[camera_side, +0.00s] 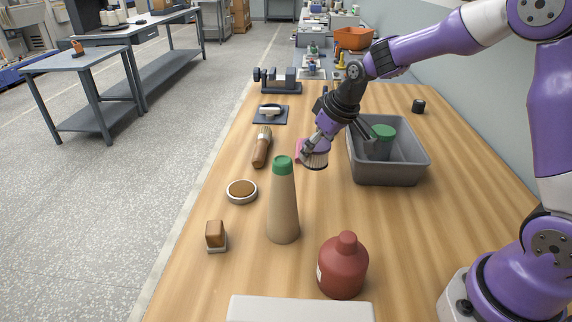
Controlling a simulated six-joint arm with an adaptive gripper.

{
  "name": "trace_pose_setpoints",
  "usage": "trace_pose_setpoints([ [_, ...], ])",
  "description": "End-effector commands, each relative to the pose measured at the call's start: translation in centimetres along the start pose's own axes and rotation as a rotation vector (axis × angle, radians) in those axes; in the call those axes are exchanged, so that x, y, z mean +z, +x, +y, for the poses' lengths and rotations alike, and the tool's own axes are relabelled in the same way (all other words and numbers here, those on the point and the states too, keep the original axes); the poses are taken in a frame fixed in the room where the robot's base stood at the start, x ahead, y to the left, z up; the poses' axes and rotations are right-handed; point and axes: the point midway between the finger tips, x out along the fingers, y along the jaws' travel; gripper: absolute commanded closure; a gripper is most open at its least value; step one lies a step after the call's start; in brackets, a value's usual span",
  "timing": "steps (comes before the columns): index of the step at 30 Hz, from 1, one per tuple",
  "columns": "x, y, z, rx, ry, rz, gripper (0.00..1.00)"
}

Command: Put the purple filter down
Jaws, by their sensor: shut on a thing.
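My gripper (314,146) is shut on a small round filter (316,160) with pale, ribbed sides. The fingers cover its upper part, and little purple shows on it. It is left of the grey bin (390,178), outside its wall and over the wooden table. I cannot tell whether its bottom touches the table. A pink patch (299,149) shows just behind the gripper, and I cannot tell what it belongs to.
A green-topped container (383,134) is in the bin. Nearer stand a tan bottle with green cap (283,205) and a red-brown bottle (343,268). A brush (262,148), a round tin (242,191) and a brown block (215,235) lie left. Bare table (420,245) shows right of the bottles.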

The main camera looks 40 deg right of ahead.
Motion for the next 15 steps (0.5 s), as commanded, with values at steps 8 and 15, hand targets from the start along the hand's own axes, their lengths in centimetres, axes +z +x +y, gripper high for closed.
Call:
trace_pose_setpoints([
  [8,1.7,3.6,0.0,0.000,0.000,-0.004,0.69],
  [15,2.6,5.7,0.0,0.001,0.000,0.000,0.69],
])
